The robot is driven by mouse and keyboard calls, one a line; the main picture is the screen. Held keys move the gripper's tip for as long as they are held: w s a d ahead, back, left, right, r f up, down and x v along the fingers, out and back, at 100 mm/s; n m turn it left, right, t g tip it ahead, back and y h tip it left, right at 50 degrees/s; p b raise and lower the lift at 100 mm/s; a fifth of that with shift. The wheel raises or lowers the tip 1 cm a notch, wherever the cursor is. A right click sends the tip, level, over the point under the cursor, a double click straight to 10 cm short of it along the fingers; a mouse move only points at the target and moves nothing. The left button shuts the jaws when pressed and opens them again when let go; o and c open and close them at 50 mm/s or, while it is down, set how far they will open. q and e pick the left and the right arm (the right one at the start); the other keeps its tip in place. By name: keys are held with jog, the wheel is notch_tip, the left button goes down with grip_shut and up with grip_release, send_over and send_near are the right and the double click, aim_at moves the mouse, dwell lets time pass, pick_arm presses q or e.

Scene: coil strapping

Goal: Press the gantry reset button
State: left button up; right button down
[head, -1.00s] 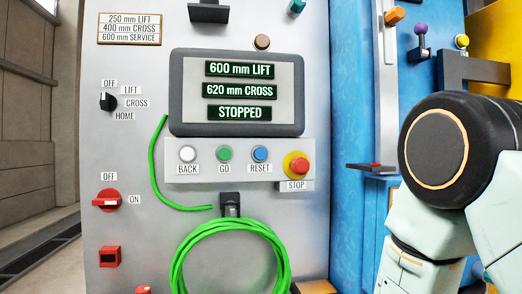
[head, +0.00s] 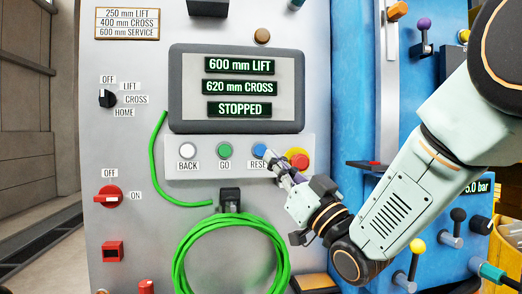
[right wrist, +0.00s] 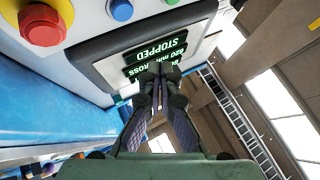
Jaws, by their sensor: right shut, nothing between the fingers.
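The blue RESET button (head: 259,150) is on the grey button strip below the screen, right of the green GO button (head: 224,151). It also shows at the top of the right wrist view (right wrist: 121,9). My right gripper (head: 271,160) is shut and empty, its tips just below and right of the blue button in the head view. I cannot tell whether they touch the panel. In the right wrist view the closed fingers (right wrist: 156,72) overlap the screen (right wrist: 158,50). The gripper hides part of the RESET label. My left gripper is not in view.
The red STOP button (head: 299,160) on its yellow base is close right of my fingers, partly covered. The white BACK button (head: 187,151) is at left. The screen (head: 238,88) reads 600 mm LIFT, 620 mm CROSS, STOPPED. A green cable coil (head: 180,262) hangs below.

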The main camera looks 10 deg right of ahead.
jog(key=shift+s+r+y, duration=0.35)
jog(key=shift+r+y, duration=0.05)
jog(key=shift+y, duration=0.1)
jog(key=p, duration=0.1)
send_near(258, 145)
notch_tip(258, 145, up, 4)
jog(key=w+a, duration=0.1)
jog(key=a, duration=0.2)
jog(key=shift+w+d, duration=0.15)
jog(key=shift+w, duration=0.8)
jog(key=shift+w, duration=0.9)
dwell(1.3)
jog(key=shift+s, duration=0.15)
dwell(0.3)
jog(key=shift+s+f+b, duration=0.1)
jog(key=shift+s+b, duration=0.2)
jog(key=shift+s, duration=0.4)
